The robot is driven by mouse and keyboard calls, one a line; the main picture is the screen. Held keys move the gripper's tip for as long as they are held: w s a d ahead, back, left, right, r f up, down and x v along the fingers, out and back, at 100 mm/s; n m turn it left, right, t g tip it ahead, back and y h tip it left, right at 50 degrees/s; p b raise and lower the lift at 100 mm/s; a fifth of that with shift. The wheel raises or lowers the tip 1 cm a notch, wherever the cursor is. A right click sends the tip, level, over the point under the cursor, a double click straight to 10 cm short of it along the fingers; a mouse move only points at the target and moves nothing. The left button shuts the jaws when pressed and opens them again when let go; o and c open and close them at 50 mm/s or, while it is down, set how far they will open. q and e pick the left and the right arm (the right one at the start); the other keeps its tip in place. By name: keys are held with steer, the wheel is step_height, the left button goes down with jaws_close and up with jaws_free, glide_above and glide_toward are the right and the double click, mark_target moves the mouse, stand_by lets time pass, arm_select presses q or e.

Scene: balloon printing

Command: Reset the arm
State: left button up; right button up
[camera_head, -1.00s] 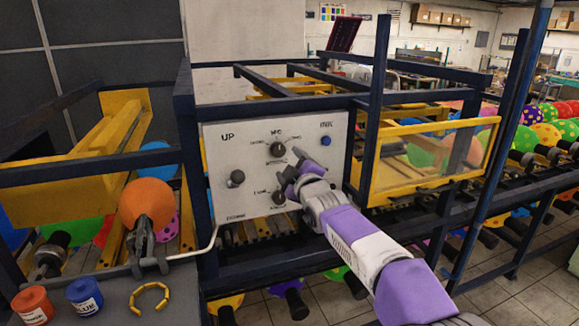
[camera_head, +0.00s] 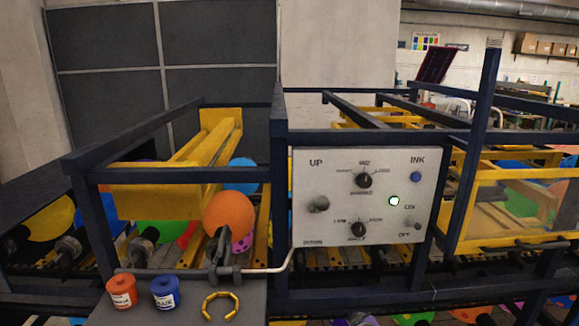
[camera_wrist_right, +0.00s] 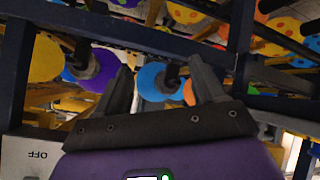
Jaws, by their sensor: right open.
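My right gripper (camera_wrist_right: 162,80) shows only in the right wrist view. Its two grey fingers are apart and nothing is between them. Colored balloons lie beyond the fingers. Neither arm is in the head view, and my left gripper is not seen. The white control panel (camera_head: 335,215) has knobs, a blue INK button (camera_head: 416,176), a glowing white-green light (camera_head: 394,201) and an ON/OFF switch (camera_head: 396,232).
An orange balloon (camera_head: 229,214) sits on a holder left of the panel. An orange pot (camera_head: 121,293), a blue pot (camera_head: 165,294) and a yellow ring (camera_head: 221,306) stand on the grey table (camera_head: 190,314). Dark blue frame bars (camera_head: 280,200) surround the panel.

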steer(key=s+a+f+m+g+y, duration=0.1)
steer(key=s+a+f+m+g, duration=0.15)
steer(key=s+f, duration=0.7)
steer(key=s+a+f+m+g, duration=0.1)
steer(key=s+f+m+g, duration=0.25)
steer(key=s+f, duration=0.6)
steer(key=s+a+f+m+g+y, duration=0.1)
steer(key=s+a+f+g, duration=0.1)
steer(key=s, duration=0.5)
steer(key=s+a+f+m+g+y, duration=0.1)
steer(key=s+f, duration=0.3)
steer(key=s, duration=0.4)
steer(key=shift+s+a+m+g, duration=0.25)
steer(key=shift+a+m+g, duration=0.2)
steer(key=shift+a, duration=0.4)
